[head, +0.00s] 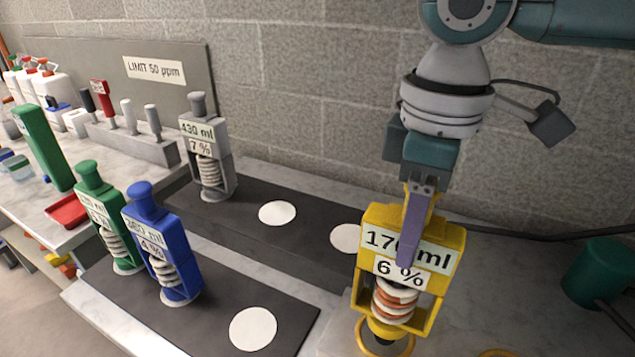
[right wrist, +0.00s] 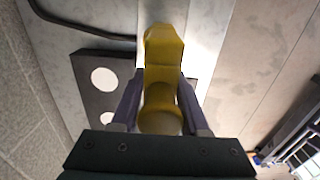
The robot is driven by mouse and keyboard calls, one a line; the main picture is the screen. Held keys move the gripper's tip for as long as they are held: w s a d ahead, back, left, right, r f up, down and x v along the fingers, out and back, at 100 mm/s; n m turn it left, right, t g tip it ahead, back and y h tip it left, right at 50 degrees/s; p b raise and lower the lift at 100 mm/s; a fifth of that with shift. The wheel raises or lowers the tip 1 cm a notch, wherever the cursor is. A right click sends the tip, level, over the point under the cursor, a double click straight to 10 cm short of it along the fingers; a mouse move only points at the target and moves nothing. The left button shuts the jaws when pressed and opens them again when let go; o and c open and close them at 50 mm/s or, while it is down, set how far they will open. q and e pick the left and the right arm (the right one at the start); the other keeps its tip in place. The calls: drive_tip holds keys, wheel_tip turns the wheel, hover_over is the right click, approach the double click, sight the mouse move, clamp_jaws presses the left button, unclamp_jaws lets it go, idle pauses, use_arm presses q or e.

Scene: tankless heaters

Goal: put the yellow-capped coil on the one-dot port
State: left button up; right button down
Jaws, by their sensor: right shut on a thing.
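The yellow coil unit (head: 448,277) stands roughly upright with a stack of pale and orange rings inside and labels reading 170 ml and 6 %. My right gripper (head: 414,235) is shut on its top from above. In the right wrist view the yellow unit (right wrist: 164,65) sits between the fingers (right wrist: 160,108). I cannot tell whether it touches the surface below. White round spots show on the rear dark panel (head: 300,238) and the front dark panel (head: 205,325); I cannot make out dot marks on them. My left gripper is not in view.
A grey unit (head: 218,180) stands on the rear panel. Green (head: 122,265) and blue (head: 185,285) units stand on the front panel. A dark green cylinder (head: 602,270) is at right. A cable runs along the back. Bottles and a red tray (head: 68,211) are at left.

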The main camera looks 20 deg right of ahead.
drive_tip(key=shift+f, duration=1.85)
drive_tip(key=shift+c, duration=2)
unclamp_jaws()
drive_tip(key=shift+f, duration=0.1)
wheel_tip(320, 180, up, 12)
drive_tip(key=shift+r, duration=0.15)
